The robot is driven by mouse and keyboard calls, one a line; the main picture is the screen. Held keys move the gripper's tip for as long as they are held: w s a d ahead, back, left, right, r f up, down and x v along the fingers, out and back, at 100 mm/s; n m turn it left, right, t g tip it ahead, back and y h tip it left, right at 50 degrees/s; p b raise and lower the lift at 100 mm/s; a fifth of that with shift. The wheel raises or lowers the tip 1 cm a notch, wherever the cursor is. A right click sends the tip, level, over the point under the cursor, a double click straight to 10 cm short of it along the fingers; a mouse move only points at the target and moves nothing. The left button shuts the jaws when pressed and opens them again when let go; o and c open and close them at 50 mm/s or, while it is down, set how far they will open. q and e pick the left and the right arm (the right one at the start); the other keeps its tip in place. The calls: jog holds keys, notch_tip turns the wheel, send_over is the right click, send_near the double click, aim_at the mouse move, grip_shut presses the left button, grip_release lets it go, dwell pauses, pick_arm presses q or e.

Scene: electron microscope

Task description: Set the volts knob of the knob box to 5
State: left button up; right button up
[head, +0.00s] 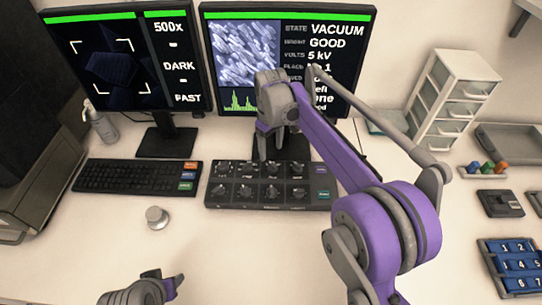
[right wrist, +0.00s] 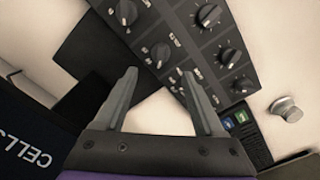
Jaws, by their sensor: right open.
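The black knob box (head: 225,203) lies on the desk in front of the right monitor, with two rows of grey knobs and small coloured keys at its right end. The knob labels are too small to read, so I cannot tell which is the volts knob. My right gripper (head: 268,152) points down over the box's back edge. In the right wrist view my right gripper (right wrist: 158,78) is open and empty, its fingers apart near a knob (right wrist: 160,52). The right monitor (head: 245,55) reads VOLTS 5 kV, partly beside my arm. My left gripper (head: 150,290) is at the bottom edge, partly cut off.
A keyboard (head: 125,175) lies left of the box, with a small round metal knob (head: 157,217) in front. The left monitor (head: 120,65) stands behind. A white drawer unit (head: 450,95) and blue number pad (head: 515,263) are at right.

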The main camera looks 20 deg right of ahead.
aim_at(271, 163)
jog(key=shift+r, duration=2.1)
